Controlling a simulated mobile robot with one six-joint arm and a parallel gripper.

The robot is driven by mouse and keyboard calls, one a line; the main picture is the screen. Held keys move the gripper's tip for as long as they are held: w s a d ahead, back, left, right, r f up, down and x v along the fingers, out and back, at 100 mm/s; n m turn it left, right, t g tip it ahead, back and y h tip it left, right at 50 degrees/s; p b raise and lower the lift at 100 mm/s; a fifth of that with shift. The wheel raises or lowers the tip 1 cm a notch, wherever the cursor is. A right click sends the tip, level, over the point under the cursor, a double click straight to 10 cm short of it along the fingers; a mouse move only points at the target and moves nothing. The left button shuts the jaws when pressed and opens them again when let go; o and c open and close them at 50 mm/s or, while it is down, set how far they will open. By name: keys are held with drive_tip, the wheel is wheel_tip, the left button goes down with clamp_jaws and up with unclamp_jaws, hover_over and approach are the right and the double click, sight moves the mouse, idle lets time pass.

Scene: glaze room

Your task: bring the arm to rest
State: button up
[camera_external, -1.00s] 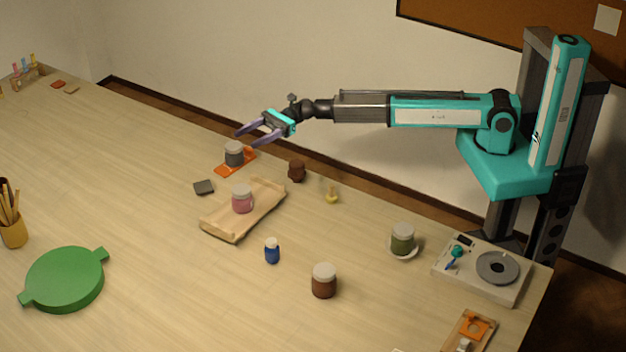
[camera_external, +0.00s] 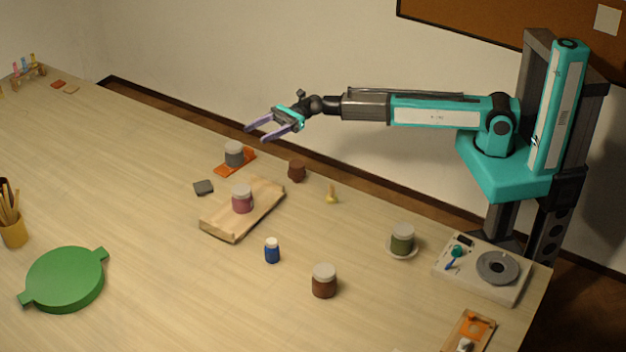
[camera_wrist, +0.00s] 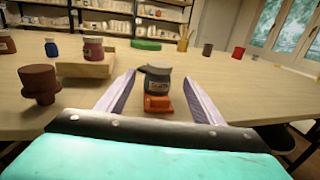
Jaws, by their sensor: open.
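My gripper (camera_external: 256,133) is open and empty. It hangs in the air above the far edge of the table, clear of everything on it. In the wrist view its two lilac fingers (camera_wrist: 164,92) are spread apart. My arm is stretched out to the left, nearly level.
A wooden tray (camera_external: 223,230) carries a pink jar (camera_external: 242,203). A brown object (camera_external: 297,170), a blue bottle (camera_external: 272,252), a brown jar (camera_external: 324,284) and a green jar (camera_external: 402,238) stand nearby. A scale-like device (camera_external: 470,285) is at the right. The table's left middle is clear.

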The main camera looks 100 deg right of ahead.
drive_tip(key=w+d+f+m+t+h+p, duration=0.1)
drive_tip(key=d+f+m+t+h, duration=0.1)
drive_tip(key=d+f+m+h, duration=1.05)
drive_tip(key=s+a+f+m+g+h+p, duration=0.1)
drive_tip(key=s+a+f+m+g+p, duration=0.2)
drive_tip(key=s+f+m, duration=0.55)
drive_tip(key=s+a+f+m+g+p, duration=0.1)
drive_tip(key=s+a+f+m+g, duration=0.4)
drive_tip(key=f+m, duration=0.55)
drive_tip(key=s+a+f+m+g+p, duration=0.1)
drive_tip(key=s+a+f+m+g, duration=0.2)
drive_tip(key=s, duration=0.4)
drive_tip(key=s+a+f+m+g+y+p, duration=0.1)
drive_tip(key=s+a+f+g, duration=0.1)
drive_tip(key=s+f, duration=0.4)
drive_tip(key=s+a+f+m+g+p, duration=0.1)
drive_tip(key=s+a+f+m+g, duration=0.15)
drive_tip(key=s, duration=0.55)
drive_tip(key=s+a+m+g+y, duration=0.1)
drive_tip(key=s+a+g, duration=0.1)
drive_tip(key=s, duration=0.5)
drive_tip(key=s+a+m+g+y+p, duration=0.1)
drive_tip(key=s+a, duration=0.3)
drive_tip(key=s, duration=0.4)
drive_tip(key=s+a+f+m+g+y, duration=0.1)
drive_tip(key=s+a+m+g, duration=0.1)
drive_tip(key=s, duration=0.5)
drive_tip(key=shift+s+a+g+p, duration=0.25)
drive_tip(key=shift+a+g+p, duration=0.05)
drive_tip(key=shift+a+g, duration=0.7)
